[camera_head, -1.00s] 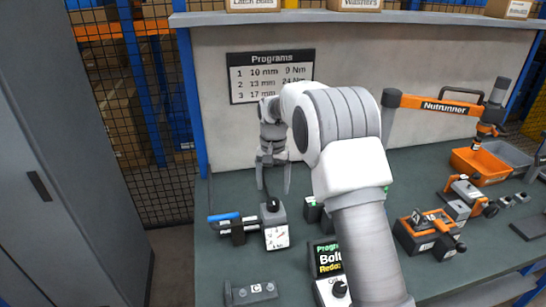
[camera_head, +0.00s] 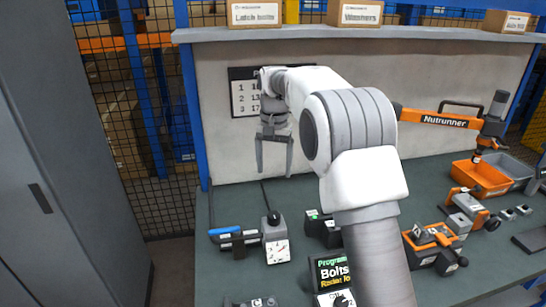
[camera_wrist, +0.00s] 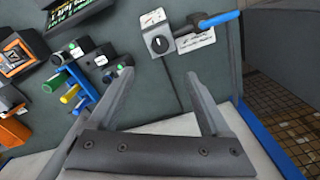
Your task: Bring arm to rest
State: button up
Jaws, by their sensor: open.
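My gripper (camera_head: 274,155) hangs in front of the back panel at the left of the bench, fingers pointing down. It is open and empty, with clear space between the fingers. In the wrist view my gripper (camera_wrist: 165,100) shows its two spread fingers above the bench top (camera_wrist: 235,80). The fingers are apart from these. My arm covers part of the bench and the program chart (camera_head: 243,93).
A Nutrunner arm (camera_head: 442,119), an orange bin (camera_head: 480,178) and orange-black fixtures (camera_head: 433,246) are at the right. A program display (camera_head: 330,272) stands at the front. A shelf with boxes (camera_head: 361,12) runs above. A grey cabinet (camera_head: 60,170) is at the left.

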jog(key=s+d+r+n+t, duration=0.1)
jog(key=s+d+r, duration=0.3)
jog(key=s+r, duration=0.3)
jog(key=s+d+r+t, duration=0.2)
jog(key=s+d+r, duration=0.25)
jog(key=s, duration=0.45)
jog(key=s+d+f+n+t, duration=0.1)
jog(key=s+f, duration=0.1)
jog(key=s, duration=0.8)
jog(key=s+d+f+n+t, duration=0.1)
jog(key=s+d+f, duration=0.1)
jog(key=s, duration=0.7)
jog(key=shift+s+d+f+t, duration=0.25)
jog(key=shift+s+d+t, duration=0.05)
jog(key=shift+s, duration=0.05)
jog(key=shift+d, duration=0.15)
